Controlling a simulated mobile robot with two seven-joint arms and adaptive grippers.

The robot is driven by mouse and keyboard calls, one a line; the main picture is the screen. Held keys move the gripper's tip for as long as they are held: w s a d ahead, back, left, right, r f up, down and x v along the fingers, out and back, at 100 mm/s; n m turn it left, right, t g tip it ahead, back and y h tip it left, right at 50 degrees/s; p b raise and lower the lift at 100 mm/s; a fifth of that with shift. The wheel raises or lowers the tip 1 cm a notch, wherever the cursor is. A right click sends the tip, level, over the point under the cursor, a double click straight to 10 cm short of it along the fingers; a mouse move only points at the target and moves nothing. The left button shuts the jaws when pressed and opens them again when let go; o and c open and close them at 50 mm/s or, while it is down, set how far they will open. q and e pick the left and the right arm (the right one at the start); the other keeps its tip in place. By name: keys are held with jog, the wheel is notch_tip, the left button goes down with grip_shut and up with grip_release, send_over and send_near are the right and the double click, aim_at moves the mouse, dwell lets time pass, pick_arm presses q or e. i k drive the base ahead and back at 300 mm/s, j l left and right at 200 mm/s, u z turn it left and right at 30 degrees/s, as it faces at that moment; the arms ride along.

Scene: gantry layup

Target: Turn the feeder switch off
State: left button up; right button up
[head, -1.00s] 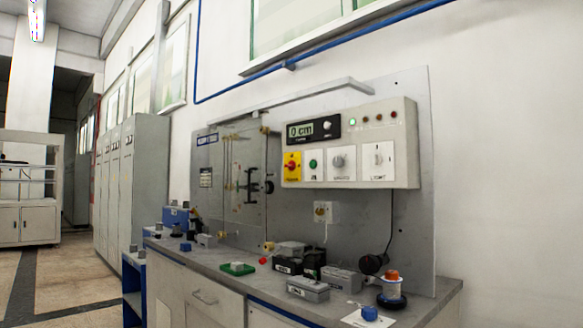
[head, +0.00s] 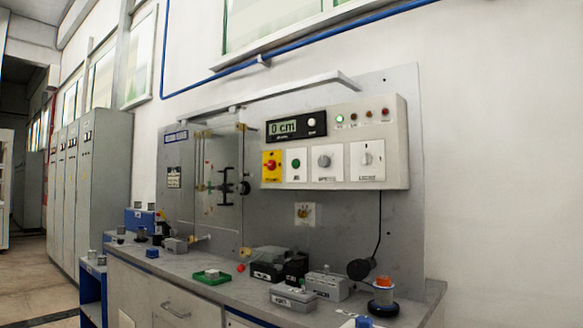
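A light grey control box (head: 398,150) hangs on the grey back panel above the bench. Its front has a display (head: 283,128) reading "0 cm", a red knob on a yellow plate (head: 271,166), a green button (head: 296,163), a grey round knob (head: 324,160) and a white switch (head: 367,158) on a white plate. The small labels are too blurred to tell which one is the feeder switch. A green lamp (head: 339,117) is lit at the top of the box; the other lamps look dark red. Neither gripper is in view.
The bench (head: 222,312) below holds several grey and black boxes, a green tray (head: 212,279) and an orange-topped spool (head: 383,297). A clear-fronted cabinet (head: 216,185) is left of the control box. Tall grey lockers (head: 100,190) stand farther left.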

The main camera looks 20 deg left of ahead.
aim_at(271, 165)
jog(key=j+z, duration=0.4)
jog(key=j, duration=1.85)
jog(key=i+z, duration=0.05)
